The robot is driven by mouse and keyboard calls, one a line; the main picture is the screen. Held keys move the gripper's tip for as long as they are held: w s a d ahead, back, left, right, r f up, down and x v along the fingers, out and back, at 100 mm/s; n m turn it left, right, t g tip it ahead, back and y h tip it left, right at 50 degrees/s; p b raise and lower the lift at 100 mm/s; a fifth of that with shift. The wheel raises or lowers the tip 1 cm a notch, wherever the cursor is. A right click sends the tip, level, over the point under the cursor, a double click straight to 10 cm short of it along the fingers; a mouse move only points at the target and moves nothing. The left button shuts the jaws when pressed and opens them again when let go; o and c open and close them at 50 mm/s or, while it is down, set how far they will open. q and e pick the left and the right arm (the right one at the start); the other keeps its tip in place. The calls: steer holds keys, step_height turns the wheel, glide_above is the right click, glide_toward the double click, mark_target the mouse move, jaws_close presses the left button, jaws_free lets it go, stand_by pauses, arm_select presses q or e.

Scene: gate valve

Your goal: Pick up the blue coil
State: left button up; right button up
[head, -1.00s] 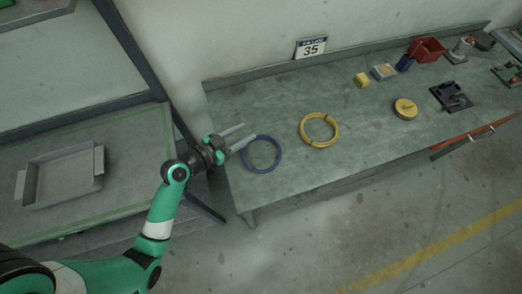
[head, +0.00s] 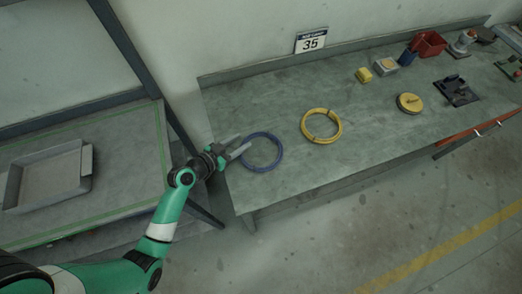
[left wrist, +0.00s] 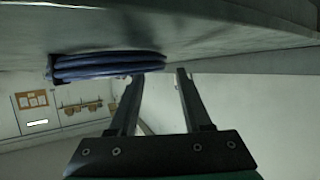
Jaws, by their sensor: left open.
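The blue coil (head: 262,168) lies flat at the left end of the grey-green workbench (head: 290,115). In the left wrist view the blue coil (left wrist: 105,65) shows edge-on, just beyond and to the left of the fingertips. My left gripper (head: 238,146) is open at the coil's left rim, with its fingers pointing right. In the left wrist view the open fingers of my left gripper (left wrist: 160,78) have nothing between them; whether a finger touches the coil cannot be told. My right gripper is not in view.
A yellow coil (head: 322,140) lies right of the blue one. Farther right are a yellow disc (head: 410,103), a dark vise-like fixture (head: 456,90) and a red bin (head: 430,44). A grey tray (head: 48,176) sits on the left table. The bench between these is clear.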

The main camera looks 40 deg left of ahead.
arm_select(q)
steer(key=x, duration=0.2)
steer(key=shift+w, duration=0.25)
steer(key=shift+f, duration=0.1)
jaws_close()
